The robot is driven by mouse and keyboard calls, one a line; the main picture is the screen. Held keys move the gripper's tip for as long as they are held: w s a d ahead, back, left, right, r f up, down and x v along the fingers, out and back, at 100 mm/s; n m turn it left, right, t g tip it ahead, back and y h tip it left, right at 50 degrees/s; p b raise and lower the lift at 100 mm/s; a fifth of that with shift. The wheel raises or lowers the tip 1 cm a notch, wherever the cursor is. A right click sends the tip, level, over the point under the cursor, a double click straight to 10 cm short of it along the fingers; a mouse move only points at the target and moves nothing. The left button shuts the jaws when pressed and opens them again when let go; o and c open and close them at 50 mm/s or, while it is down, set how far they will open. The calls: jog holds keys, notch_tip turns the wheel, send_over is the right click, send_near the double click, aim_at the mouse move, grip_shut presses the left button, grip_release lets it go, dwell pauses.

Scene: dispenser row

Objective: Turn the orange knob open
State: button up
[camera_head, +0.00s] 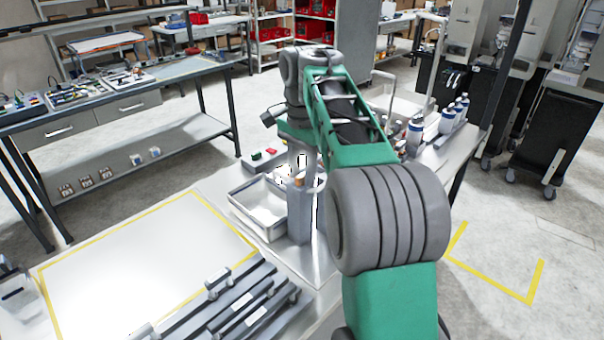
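A small orange patch, apparently the orange knob (298,181), shows at the top of a grey upright post (300,215) on the metal table. My gripper (299,172) is at the end of my green and grey arm, right over the top of the post. It overlaps the knob in this view. Its fingers are small and partly lost against the post, so I cannot tell whether they touch the knob or how far apart they are. The knob's turn angle is too small to read.
A shallow metal tray (243,219) stands left of the post. A box with green and red buttons (264,157) is behind it. White bottles (447,119) stand at the right. Grey rails (235,300) lie in front. The yellow-outlined area (140,265) at left is clear.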

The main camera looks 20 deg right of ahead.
grip_shut()
jog(key=shift+n, duration=0.5)
jog(key=n, duration=0.3)
jog(key=shift+n, duration=0.4)
jog(key=n, duration=0.4)
jog(key=shift+n, duration=0.3)
jog(key=n, duration=0.8)
jog(key=shift+n, duration=0.4)
